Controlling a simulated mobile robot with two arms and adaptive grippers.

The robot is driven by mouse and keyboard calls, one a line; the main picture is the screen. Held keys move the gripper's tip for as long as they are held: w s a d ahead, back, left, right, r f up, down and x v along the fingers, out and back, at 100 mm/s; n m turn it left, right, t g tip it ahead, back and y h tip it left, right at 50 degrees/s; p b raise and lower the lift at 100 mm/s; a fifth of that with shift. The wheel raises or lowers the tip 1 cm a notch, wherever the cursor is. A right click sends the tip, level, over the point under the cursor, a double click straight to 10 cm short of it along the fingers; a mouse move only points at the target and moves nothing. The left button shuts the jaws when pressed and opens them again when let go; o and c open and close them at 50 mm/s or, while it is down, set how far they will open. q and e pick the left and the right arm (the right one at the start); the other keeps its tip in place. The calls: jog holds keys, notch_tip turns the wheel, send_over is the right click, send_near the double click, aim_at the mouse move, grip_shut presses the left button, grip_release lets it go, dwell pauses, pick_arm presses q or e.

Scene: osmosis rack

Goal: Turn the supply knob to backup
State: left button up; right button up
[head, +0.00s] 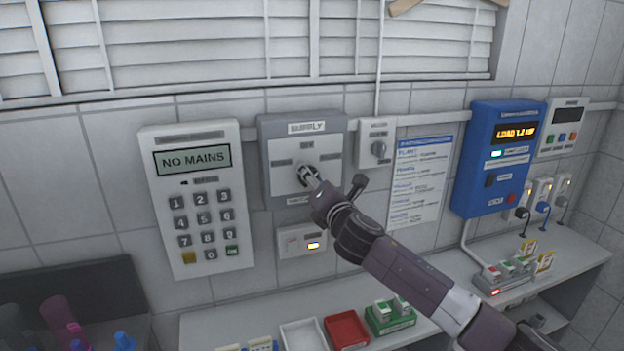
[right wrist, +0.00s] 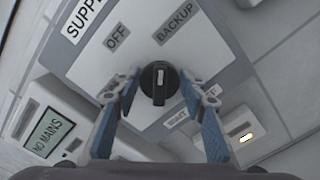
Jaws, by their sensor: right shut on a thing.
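The supply panel (head: 270,185) is a grey box on the tiled wall, with a "SUPPLY" label at its top. Its black knob (right wrist: 160,90) is in the middle of the right wrist view. The knob's white mark points up in that view, between the "OFF" label (right wrist: 117,37) and the "BACKUP" label (right wrist: 175,22), nearer to "BACKUP". My right gripper (head: 309,175) is at the panel and shut on the knob, one finger on each side; it also shows in the right wrist view (right wrist: 160,98). The knob is mostly hidden in the head view. My left gripper is not in view.
A keypad unit (head: 197,222) reading "NO MAINS" hangs left of the panel. A smaller switch box (head: 376,143) and a poster (head: 420,185) are to its right, then a blue unit (head: 500,165). A shelf (head: 455,258) with trays runs below.

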jog(key=shift+m, duration=1.2)
jog(key=o, duration=1.2)
jog(key=shift+c, duration=0.2)
jog(key=shift+s+d, duration=0.1)
jog(key=v, duration=1.1)
jog(key=shift+s, duration=0.35)
jog(key=shift+d+f, duration=0.1)
